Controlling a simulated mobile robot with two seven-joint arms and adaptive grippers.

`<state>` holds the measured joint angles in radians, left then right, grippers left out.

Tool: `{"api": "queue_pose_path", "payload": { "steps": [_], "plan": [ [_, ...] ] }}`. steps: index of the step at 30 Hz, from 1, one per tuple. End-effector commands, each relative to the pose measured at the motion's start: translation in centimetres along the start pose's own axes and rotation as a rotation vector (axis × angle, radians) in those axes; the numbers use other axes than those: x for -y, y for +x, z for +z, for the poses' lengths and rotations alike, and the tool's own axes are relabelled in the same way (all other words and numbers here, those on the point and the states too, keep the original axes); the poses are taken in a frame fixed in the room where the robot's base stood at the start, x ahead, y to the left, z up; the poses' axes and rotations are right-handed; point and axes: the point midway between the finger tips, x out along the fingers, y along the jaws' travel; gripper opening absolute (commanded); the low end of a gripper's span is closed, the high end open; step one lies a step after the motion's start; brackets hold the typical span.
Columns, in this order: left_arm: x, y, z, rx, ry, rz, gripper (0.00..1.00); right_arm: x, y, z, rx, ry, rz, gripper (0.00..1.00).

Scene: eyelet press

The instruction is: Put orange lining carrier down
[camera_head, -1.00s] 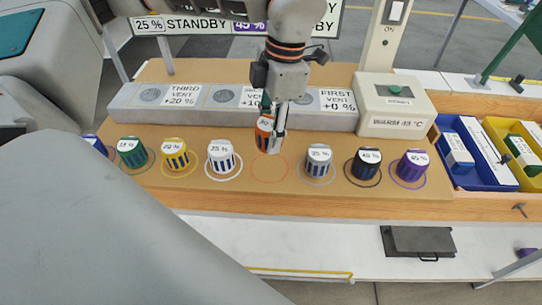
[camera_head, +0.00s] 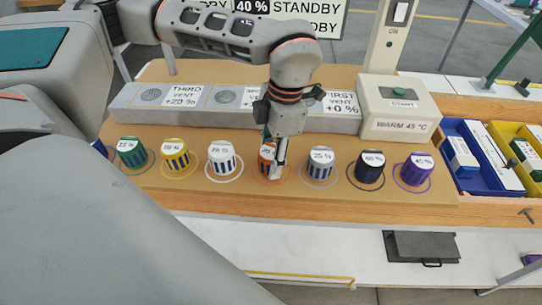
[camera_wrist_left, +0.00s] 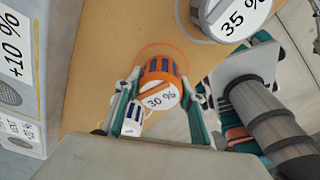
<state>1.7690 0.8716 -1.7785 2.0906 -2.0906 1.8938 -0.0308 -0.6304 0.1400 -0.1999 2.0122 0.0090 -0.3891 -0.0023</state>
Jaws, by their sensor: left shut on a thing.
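The orange lining carrier (camera_head: 266,158), with dark blue slots and a white top, is in my left gripper (camera_head: 277,172). It is at the orange ring (camera_head: 262,178) on the tan board, between the white and grey carriers. In the left wrist view the carrier (camera_wrist_left: 160,84) reads 30 % and sits between the two fingers of the left gripper (camera_wrist_left: 160,103). Part of the orange ring (camera_wrist_left: 152,47) shows beyond it. The gripper partly hides the carrier in the head view. I cannot tell whether its base touches the board. My right gripper is not in view.
A white carrier (camera_head: 221,158) and a grey 35 % carrier (camera_head: 320,164) stand close on either side. Green, yellow, black and purple carriers stand farther along the row. The vent block (camera_head: 150,103) and warmer box (camera_head: 400,112) are behind. Blue and yellow bins are at right.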

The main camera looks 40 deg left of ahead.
Motion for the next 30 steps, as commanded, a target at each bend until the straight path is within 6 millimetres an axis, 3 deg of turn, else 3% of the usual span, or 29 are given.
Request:
{"api": "queue_pose_path", "payload": {
  "steps": [2,3,4,17,20,30],
  "plan": [
    [0.0,0.3,0.0,-0.001,0.0,-0.001,0.13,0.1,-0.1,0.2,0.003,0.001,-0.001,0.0],
    [0.0,0.2,0.1,0.0,0.0,0.0,0.49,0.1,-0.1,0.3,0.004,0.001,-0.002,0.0],
    [0.0,0.2,0.0,0.0,0.0,0.0,0.56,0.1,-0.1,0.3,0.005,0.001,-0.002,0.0],
    [0.0,-0.4,0.0,0.001,0.0,0.0,0.56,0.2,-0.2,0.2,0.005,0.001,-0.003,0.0],
    [0.0,-1.6,0.1,0.003,0.0,0.002,0.56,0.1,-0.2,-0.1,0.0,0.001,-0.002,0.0],
    [0.0,-8.5,0.0,0.004,-0.001,0.003,0.56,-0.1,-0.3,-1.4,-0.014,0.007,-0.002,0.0]
  ]
}}
